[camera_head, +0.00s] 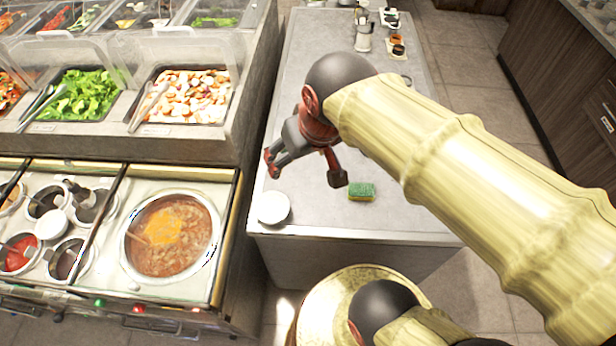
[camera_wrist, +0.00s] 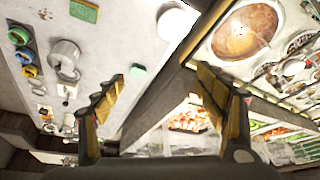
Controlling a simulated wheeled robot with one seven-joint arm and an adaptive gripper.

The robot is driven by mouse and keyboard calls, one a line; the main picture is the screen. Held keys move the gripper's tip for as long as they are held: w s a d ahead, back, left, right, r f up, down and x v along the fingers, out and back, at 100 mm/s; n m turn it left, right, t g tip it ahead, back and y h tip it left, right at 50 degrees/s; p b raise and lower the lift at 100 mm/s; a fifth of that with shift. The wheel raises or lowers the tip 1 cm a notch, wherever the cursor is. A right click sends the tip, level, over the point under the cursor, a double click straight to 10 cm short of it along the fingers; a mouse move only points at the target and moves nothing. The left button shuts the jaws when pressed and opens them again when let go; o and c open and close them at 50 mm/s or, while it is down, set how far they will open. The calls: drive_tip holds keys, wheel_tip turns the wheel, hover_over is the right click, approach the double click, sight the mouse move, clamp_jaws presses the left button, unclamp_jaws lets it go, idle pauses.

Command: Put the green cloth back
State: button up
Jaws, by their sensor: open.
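A small green folded piece (camera_wrist: 138,69), which looks like the green cloth, lies on the grey counter in the wrist view, between my open fingers as seen from there. I cannot make it out in the head view, where my arm and gripper cover part of the counter. My gripper (camera_head: 304,170) is open and empty above the near part of the counter. Its two spread fingers also show in the wrist view (camera_wrist: 160,77). A green and yellow sponge (camera_head: 362,191) lies right of my gripper; it also shows in the wrist view (camera_wrist: 84,10).
A white round lid or dish (camera_head: 273,207) sits at the counter's near left corner. Left of the counter (camera_head: 300,50) stands a food station with a soup pot (camera_head: 170,234), sauce wells (camera_head: 45,235) and glass-guarded trays. A metal vessel (camera_head: 363,37) and small bowls (camera_head: 398,50) stand farther back.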

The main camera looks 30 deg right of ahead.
drive_tip(key=shift+n+t, duration=0.3)
drive_tip(key=shift+n, duration=0.1)
drive_tip(key=s, duration=0.1)
drive_tip(key=s+f, duration=0.1)
drive_tip(key=s, duration=0.1)
drive_tip(key=s+a, duration=0.1)
drive_tip(key=s, duration=0.1)
drive_tip(key=shift+f, duration=0.15)
drive_tip(key=shift+w, duration=0.1)
drive_tip(key=shift+f+b, duration=0.3)
drive_tip(key=shift+b, duration=0.05)
drive_tip(key=shift+c, duration=0.4)
